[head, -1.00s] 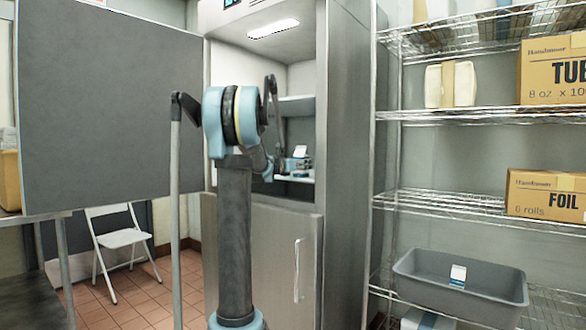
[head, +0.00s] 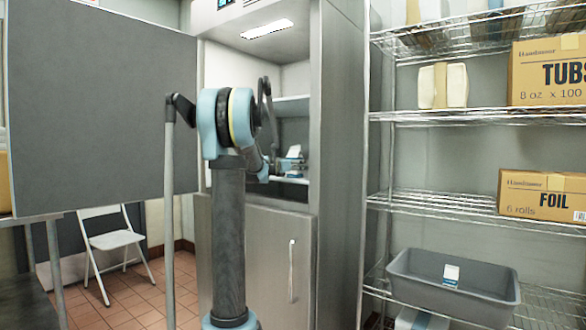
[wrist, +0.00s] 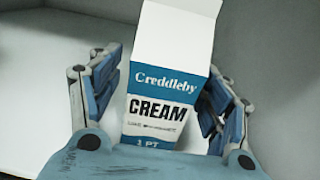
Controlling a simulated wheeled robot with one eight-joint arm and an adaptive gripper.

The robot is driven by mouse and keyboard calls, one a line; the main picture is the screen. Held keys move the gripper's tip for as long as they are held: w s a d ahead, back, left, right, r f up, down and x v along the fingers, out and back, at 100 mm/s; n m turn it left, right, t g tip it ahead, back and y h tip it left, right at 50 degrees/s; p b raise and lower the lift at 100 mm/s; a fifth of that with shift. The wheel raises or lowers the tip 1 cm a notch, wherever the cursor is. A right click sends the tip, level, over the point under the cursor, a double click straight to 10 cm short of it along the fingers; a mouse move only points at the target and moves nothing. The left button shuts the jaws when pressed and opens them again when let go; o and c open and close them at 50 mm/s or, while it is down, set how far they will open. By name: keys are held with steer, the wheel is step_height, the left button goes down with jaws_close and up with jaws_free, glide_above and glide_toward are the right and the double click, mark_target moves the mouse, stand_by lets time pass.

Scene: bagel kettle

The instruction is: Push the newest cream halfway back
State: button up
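A white and blue carton of Creddleby cream (wrist: 160,110) stands between the fingers of my gripper (wrist: 162,85) in the wrist view. The blue segmented fingers are spread on either side of it. A gap shows at the left finger; contact at the right finger cannot be told. The carton's base is hidden behind my gripper's palm. In the head view, my gripper (head: 287,168) reaches into the open steel fridge (head: 340,150), and the white top of a carton shows at its tip.
The wide grey open door panel (head: 105,110) stands to the left of my arm. A wire rack (head: 440,205) on the right holds a foil box (head: 545,197), a tubs box (head: 548,75) and a grey bin (head: 455,280). A folding chair (head: 115,240) stands at the back left.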

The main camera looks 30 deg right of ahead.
steer(key=v, duration=1.2)
